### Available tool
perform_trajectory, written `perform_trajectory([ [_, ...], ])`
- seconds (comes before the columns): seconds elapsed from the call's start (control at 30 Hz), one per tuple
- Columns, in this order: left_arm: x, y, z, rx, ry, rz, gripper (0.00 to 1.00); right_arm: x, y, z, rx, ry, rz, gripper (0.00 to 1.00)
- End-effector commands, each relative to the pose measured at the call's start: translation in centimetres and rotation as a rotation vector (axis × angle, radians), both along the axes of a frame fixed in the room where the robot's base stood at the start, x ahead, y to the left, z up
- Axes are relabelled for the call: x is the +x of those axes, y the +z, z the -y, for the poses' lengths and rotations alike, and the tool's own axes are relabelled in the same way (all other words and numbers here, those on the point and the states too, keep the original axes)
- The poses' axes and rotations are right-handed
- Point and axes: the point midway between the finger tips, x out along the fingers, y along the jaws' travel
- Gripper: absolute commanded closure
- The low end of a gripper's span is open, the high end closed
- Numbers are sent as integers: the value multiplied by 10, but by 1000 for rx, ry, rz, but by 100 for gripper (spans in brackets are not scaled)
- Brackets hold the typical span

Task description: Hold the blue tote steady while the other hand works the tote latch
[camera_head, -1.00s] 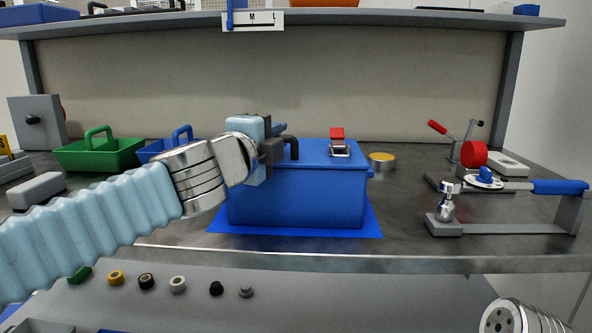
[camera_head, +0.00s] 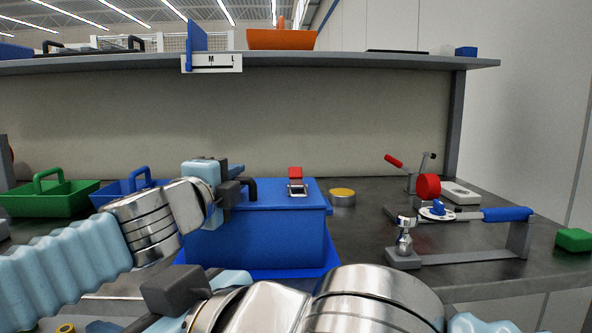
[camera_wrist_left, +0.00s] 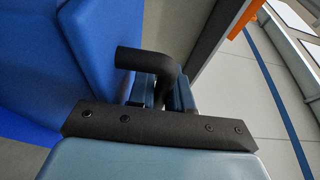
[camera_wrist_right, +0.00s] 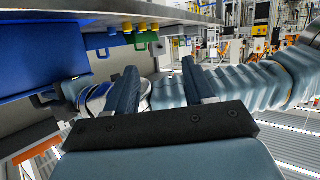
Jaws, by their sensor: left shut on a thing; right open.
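The blue tote (camera_head: 255,240) stands on the bench, its lid shut. Its red latch (camera_head: 295,174) is on top of the lid, at the front-facing middle. My left gripper (camera_head: 238,190) is shut on the black handle (camera_head: 251,188) at the tote's left end; the left wrist view shows the bent handle (camera_wrist_left: 150,60) between the jaws, beside the blue tote wall (camera_wrist_left: 45,60). My right gripper (camera_head: 205,285) is low in front of the tote, apart from it. In the right wrist view its jaws (camera_wrist_right: 161,85) are open and empty.
A blue mat (camera_head: 330,262) lies under the tote. A yellow-topped tin (camera_head: 342,197) stands right of it. A clamp fixture with a blue handle (camera_head: 507,214) is further right. Green (camera_head: 50,200) and blue (camera_head: 125,190) trays sit left. A shelf (camera_head: 350,62) hangs above.

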Motion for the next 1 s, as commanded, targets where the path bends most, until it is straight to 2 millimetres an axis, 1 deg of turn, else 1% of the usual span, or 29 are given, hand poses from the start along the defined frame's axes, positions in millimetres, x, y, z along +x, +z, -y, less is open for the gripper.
perform_trajectory([
  [0.03,0,-1,0,-3,0,-2,100,-11,33,10,36,-5,44,47],
  [0.07,0,-1,0,-3,0,-2,100,-14,51,17,55,-16,61,47],
  [0.1,0,-1,0,-3,0,-2,100,-12,71,28,72,-40,76,47],
  [0.17,0,-1,0,-3,0,-2,100,3,90,40,80,-98,69,47],
  [0.2,0,-1,0,-3,0,-2,100,21,97,48,73,-153,54,47],
  [0.27,0,0,0,-3,0,-2,100,53,101,60,55,-256,19,47],
  [0.3,0,0,0,-3,0,-2,100,77,101,69,43,-335,-6,47],
  [0.37,0,0,0,-3,0,-2,100,111,101,83,27,-461,-39,47],
  [0.4,0,0,0,-3,0,-2,100,131,101,94,22,-547,-58,47],
  [0.5,0,0,0,-3,0,-2,100,171,101,121,14,-752,-87,47],
  [0.6,0,0,0,-3,0,-2,100,193,103,141,21,-899,-97,47],
  [0.7,0,0,0,-3,0,-2,100,205,102,152,26,-975,-100,47],
  [0.77,0,0,0,-3,0,-2,100,211,100,154,27,-992,-100,47],
  [0.87,0,0,0,-3,0,-2,100,225,94,155,26,-996,-100,47],
  [1.0,0,0,0,-3,0,-2,100,254,82,155,24,-994,-101,47],
])
